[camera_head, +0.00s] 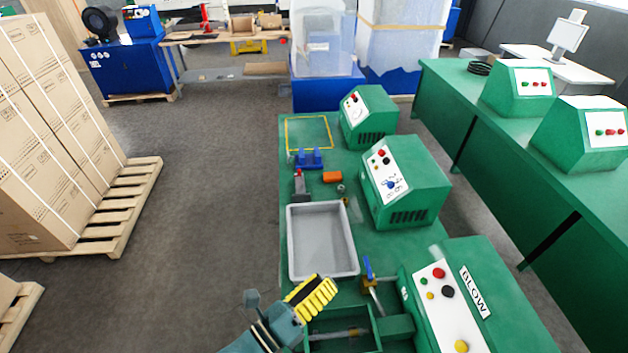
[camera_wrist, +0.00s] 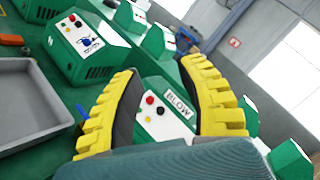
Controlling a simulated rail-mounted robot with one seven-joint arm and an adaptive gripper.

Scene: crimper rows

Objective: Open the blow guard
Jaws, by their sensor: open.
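The green machine labelled BLOW (camera_head: 505,310) stands at the bottom right of the head view, with red, green, black and yellow buttons on its white panel. It also shows between my fingers in the wrist view (camera_wrist: 164,118). A low green open frame (camera_head: 341,329) with a metal rod inside sits at its left side. A small pale, blurred piece shows at the machine's upper left edge; I cannot tell which part is the guard. My gripper (camera_head: 312,297) is open and empty, left of the machine and apart from it. In the wrist view its yellow ribbed fingers (camera_wrist: 160,72) are spread wide.
A grey tray (camera_head: 291,245) lies on the green bench behind my gripper. A blue-handled valve (camera_head: 369,272) stands between tray and BLOW machine. Another green machine (camera_head: 412,180) stands farther back.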

